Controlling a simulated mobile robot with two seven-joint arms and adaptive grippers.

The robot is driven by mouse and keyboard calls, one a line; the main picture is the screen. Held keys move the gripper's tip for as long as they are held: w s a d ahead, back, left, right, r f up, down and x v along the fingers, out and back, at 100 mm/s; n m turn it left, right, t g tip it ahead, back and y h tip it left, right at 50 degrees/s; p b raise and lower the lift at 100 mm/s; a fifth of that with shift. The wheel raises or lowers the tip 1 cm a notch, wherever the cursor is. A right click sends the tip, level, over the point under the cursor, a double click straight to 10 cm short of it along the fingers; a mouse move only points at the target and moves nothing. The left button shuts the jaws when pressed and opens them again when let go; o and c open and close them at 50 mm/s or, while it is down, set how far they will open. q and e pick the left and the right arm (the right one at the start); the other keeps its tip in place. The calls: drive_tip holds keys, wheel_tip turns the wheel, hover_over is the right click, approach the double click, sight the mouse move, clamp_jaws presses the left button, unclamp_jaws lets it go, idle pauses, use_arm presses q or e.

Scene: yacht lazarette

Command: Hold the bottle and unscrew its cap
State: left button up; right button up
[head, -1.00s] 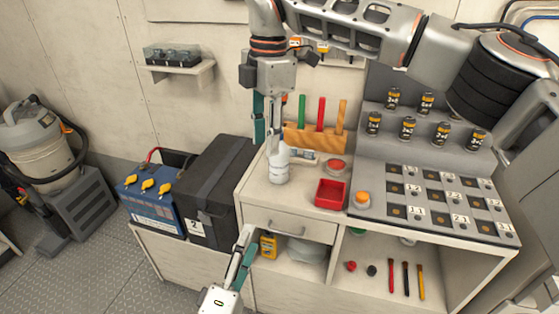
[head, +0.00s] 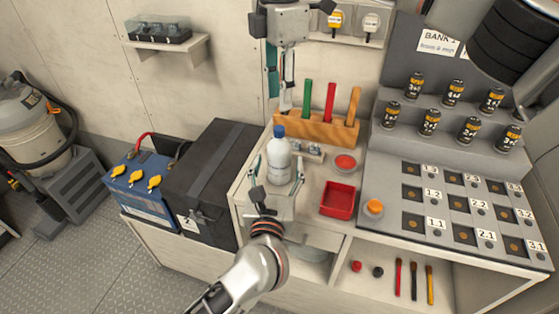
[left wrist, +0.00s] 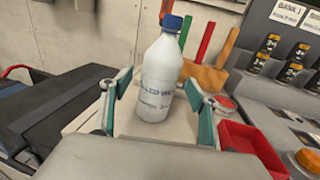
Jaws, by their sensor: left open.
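The white labelled bottle (head: 278,168) stands upright on the counter with its blue cap (head: 279,131) on top. In the left wrist view the bottle (left wrist: 160,85) and blue cap (left wrist: 172,22) show clearly. My left gripper (head: 277,177) is open at the front of the bottle, low down. Its fingers stand to either side of the bottle, with gaps visible in the wrist view. My right gripper (head: 279,98) points down behind and above the cap, apart from it. Its two fingers look separated, with nothing between them.
A wooden rack (head: 316,128) with green, red and orange handles stands close behind the bottle. A red tray (head: 338,200) and a red round button (head: 345,162) are to its right. A black box (head: 212,170) stands left. Numbered cells line the stepped panel at right.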

sight(278, 165)
use_arm(q)
drive_tip(key=shift+w+d, duration=0.15)
drive_tip(key=shift+w, duration=1.45)
clamp_jaws()
use_arm(e)
drive_tip(key=m, duration=1.3)
drive_tip(key=shift+f+m, duration=0.3)
drive_tip(key=shift+f, duration=3.7)
